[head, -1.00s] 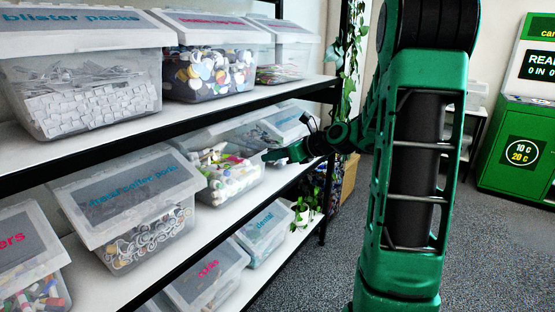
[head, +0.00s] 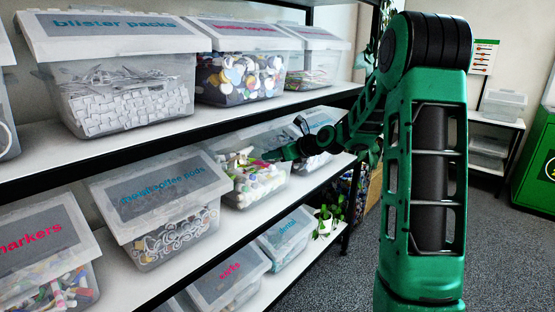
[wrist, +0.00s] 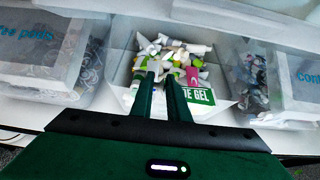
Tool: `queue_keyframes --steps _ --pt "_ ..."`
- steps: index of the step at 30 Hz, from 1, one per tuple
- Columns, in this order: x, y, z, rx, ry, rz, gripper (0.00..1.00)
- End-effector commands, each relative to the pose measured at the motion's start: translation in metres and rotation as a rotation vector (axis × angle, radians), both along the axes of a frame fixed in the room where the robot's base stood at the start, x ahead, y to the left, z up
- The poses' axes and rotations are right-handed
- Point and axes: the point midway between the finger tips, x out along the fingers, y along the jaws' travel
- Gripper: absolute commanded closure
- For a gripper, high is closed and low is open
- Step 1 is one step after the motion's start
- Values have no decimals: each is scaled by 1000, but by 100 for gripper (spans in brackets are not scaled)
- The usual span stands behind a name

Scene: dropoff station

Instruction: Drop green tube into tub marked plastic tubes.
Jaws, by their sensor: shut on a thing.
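The tub of plastic tubes (head: 243,199) stands on the middle shelf, open, filled with mixed white and coloured tubes. In the wrist view this tub (wrist: 118,72) lies straight ahead, under my fingers. My gripper (wrist: 161,78) is shut on the green tube (wrist: 198,97), whose green and white side reading "TE GEL" shows to the right of the fingers. The fingers hide its middle. In the head view my gripper (head: 272,155) is at the tub's upper opening; the held tube cannot be made out there. The tub's own label is not readable.
The coffee pods tub (head: 165,200) stands close on the left, and another tub (wrist: 290,85) close on the right. The upper shelf (head: 200,122) with the blister packs tub (head: 120,65) runs above. A plant (head: 328,218) sits on the lower shelf.

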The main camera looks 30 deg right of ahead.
Motion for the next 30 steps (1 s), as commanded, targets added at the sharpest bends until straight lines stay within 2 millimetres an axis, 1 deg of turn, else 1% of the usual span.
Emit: queue_keyframes --steps 1,9,15,21,29,30 --pt "6 4 -1 0 -1 4 98" --pt "36 14 -4 -1 -2 2 98" --pt "52 19 -6 0 -1 1 98" --pt "58 21 -6 -1 -1 0 98" --pt "59 21 -6 0 -1 0 98" --pt "59 21 -6 0 -1 0 83"
